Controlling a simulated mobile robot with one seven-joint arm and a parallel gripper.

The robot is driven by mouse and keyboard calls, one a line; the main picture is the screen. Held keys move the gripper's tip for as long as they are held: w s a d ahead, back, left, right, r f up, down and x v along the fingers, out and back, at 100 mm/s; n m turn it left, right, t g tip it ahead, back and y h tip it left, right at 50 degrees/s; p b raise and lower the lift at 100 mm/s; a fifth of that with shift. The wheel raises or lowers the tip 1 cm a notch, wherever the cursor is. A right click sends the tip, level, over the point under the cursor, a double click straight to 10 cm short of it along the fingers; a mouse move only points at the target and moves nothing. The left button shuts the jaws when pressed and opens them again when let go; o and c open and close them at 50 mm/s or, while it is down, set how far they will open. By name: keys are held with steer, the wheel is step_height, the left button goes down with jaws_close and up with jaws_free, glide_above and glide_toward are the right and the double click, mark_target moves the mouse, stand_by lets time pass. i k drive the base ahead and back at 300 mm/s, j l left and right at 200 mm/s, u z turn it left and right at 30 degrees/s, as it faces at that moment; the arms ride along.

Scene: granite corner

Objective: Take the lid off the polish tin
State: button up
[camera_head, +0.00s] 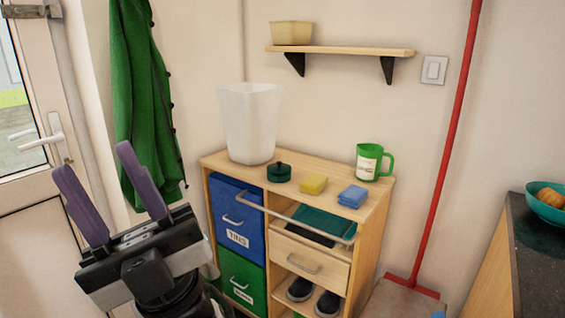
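A small round dark green tin (279,173) with a knob-like top sits on the wooden cabinet top (222,163), just right of a white bin. It looks like the polish tin with its lid on, though no label can be read. My gripper (98,178) is at the lower left, in front of the door and the green coat. Its two purple fingers point up and stand wide apart with nothing between them. It is well to the left of the tin and apart from it.
Beside the tin stand a white bin (250,122), a yellow sponge (313,184), a blue sponge (352,196) and a green mug (373,162). A metal rail (296,220) runs along the cabinet front. A wall shelf (340,50) hangs above. A red broom (447,155) leans at right.

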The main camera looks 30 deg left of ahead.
mark_target(278, 168)
steer(key=i+j, duration=0.15)
steer(key=j, duration=0.2)
steer(key=i+j, duration=0.1)
steer(key=j, duration=0.2)
steer(key=i+j, duration=0.15)
steer(key=j, duration=0.2)
steer(key=i+j, duration=0.15)
steer(key=j, duration=0.2)
steer(key=i+j, duration=0.15)
steer(key=j, duration=0.15)
steer(key=z, duration=0.05)
